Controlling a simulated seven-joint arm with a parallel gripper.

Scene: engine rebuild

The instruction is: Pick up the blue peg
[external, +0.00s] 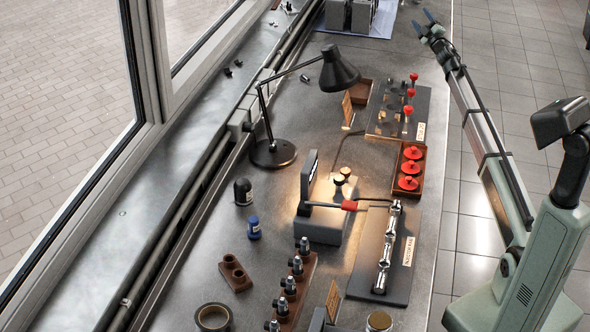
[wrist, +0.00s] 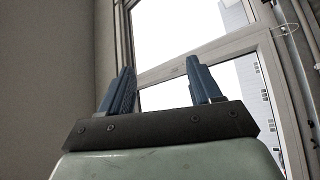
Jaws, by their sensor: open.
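A small blue cylinder (external: 253,228), the only blue peg-like thing I can make out, stands upright on the metal workbench (external: 180,262), left of the middle. It has a pale mark on its side. My gripper (external: 422,21) is far from it, raised at the upper right, near the far right edge of the bench. Its blue fingers are apart with nothing between them. In the wrist view my gripper (wrist: 160,66) is open and empty, facing a window and wall. The blue cylinder is not in the wrist view.
A black bottle-like cylinder (external: 243,192) stands close behind the blue one. A brown block with holes (external: 235,273) lies in front. The black desk lamp (external: 340,72) arches over the bench. A row of injectors (external: 290,287) and a grey vise-like block (external: 320,226) stand to the right.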

